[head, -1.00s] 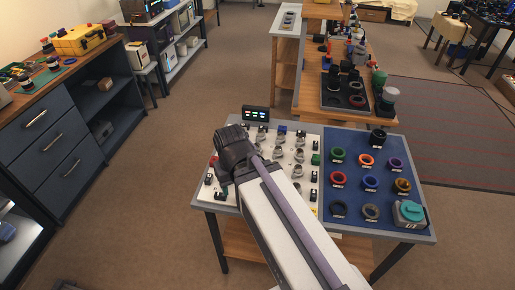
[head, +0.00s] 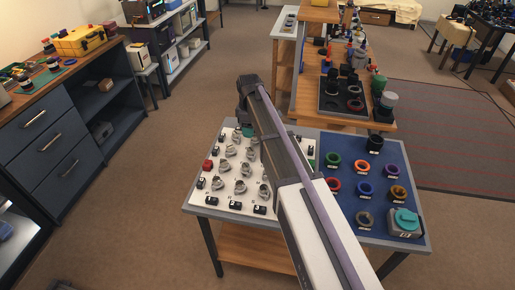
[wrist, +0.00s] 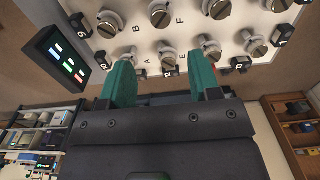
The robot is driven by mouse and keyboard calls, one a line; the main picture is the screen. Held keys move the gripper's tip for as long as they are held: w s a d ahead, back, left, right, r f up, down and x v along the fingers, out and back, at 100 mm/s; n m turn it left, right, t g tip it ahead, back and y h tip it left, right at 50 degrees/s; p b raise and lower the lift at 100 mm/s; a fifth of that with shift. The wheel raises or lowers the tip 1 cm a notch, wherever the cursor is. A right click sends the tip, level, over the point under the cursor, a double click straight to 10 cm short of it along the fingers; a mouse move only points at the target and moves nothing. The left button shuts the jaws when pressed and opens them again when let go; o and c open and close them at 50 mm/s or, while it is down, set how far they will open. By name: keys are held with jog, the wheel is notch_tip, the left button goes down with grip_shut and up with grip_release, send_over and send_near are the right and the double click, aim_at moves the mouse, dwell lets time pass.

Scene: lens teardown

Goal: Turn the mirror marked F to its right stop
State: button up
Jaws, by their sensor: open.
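The white panel (head: 213,198) on the table carries several round grey mirror mounts. In the wrist view the letter F (wrist: 181,21) is printed between two slotted mounts, one to its left (wrist: 159,14) and one to its right (wrist: 217,8). I cannot tell which of them it marks. The letters A, B and E also show there. My gripper (wrist: 160,62) is open and empty, its two green fingers apart. Its fingertips overlap the nearer row of mounts in the picture; I see no clear contact.
A small display (wrist: 66,60) with coloured bars stands at the panel's edge, left of the fingers. Black switches lie among the mounts, and a red button (head: 208,165) is on the panel. A blue mat (head: 350,148) with several coloured rings is on the right.

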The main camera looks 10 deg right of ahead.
aim_at(251, 149)
notch_tip(251, 149, down, 11)
jog(key=b, duration=1)
jog(key=shift+s+r, duration=0.1)
jog(key=shift+r, duration=0.1)
jog(key=shift+c, duration=0.5)
jog(key=c, duration=0.8)
